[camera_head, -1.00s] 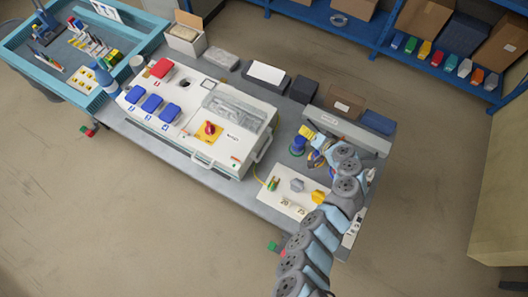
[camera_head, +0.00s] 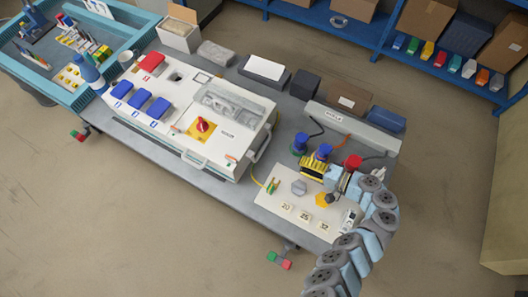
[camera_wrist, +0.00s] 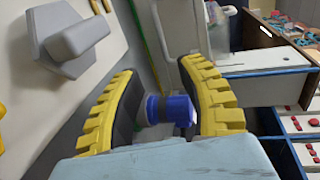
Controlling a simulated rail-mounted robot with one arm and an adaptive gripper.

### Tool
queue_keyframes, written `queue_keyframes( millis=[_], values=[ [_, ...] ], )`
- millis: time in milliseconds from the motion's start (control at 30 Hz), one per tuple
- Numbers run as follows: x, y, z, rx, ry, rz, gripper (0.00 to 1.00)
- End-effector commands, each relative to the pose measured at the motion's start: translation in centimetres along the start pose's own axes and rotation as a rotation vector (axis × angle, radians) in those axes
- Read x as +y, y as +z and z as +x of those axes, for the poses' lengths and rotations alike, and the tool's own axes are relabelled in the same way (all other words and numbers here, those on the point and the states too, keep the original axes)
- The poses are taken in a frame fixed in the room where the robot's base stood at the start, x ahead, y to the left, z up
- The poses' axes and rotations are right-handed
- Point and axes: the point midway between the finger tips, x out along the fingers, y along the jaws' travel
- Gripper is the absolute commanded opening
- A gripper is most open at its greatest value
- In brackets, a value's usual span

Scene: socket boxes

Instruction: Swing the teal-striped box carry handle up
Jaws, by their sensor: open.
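The teal-striped box is the large white box (camera_head: 168,132) on the bench in the head view, with a thin teal line along its front. The white box's end, with a handle, seems to show at the top of the wrist view (camera_wrist: 180,30). My gripper (camera_head: 312,170) is right of the box, apart from it, above the bench near the small white panel. In the wrist view its yellow ribbed fingers (camera_wrist: 158,70) are spread. A blue plug (camera_wrist: 178,110) appears between them; contact cannot be told.
Blue plugs (camera_head: 301,143) and a red plug (camera_head: 353,162) stand close around my gripper. The white panel (camera_head: 272,202) with a grey hexagon block (camera_head: 299,187) is just below. The floor in front is clear.

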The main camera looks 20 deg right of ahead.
Motion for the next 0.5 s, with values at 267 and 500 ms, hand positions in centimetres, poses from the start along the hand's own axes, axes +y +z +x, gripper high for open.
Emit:
queue_keyframes(
  millis=[267, 500],
  values=[
    [0.0, 0.2, 1.9, -0.014, -0.006, 0.003, 0.39],
    [-0.1, 0.2, 6.0, -0.012, -0.005, 0.002, 0.39]
  ],
)
